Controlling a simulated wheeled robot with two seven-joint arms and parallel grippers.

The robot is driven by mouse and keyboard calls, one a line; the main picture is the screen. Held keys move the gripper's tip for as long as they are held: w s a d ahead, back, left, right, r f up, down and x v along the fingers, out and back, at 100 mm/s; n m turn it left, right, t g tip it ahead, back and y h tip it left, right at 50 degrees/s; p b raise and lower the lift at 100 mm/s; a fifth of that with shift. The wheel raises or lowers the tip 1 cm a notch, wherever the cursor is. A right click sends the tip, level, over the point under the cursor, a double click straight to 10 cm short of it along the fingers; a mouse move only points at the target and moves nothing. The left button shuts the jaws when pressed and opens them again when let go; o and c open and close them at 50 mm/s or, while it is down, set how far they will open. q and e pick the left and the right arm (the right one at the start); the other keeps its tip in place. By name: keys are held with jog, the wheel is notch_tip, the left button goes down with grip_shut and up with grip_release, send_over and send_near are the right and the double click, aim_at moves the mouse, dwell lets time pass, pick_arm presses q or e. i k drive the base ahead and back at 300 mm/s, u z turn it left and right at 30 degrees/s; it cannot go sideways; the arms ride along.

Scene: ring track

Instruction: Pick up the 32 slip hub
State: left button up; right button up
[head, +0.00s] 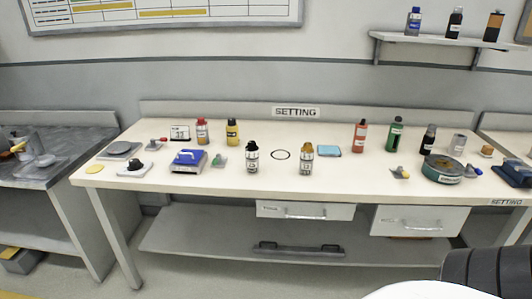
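A round teal container (441,170) with a label stands at the right of the bench. Two small labelled bottles, one with a black cap (252,158) and one with an orange cap (306,159), stand upright near the middle. Neither of my grippers is in view.
The white bench top (345,180) is clear along much of its front edge. Red (360,136), green (395,134) and yellow (232,132) bottles stand at the back. Two drawer fronts (306,211) hang below.

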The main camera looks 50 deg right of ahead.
aim_at(306, 160)
jog(key=z, duration=0.45)
jog(key=i, duration=0.75)
jog(key=z, duration=0.75)
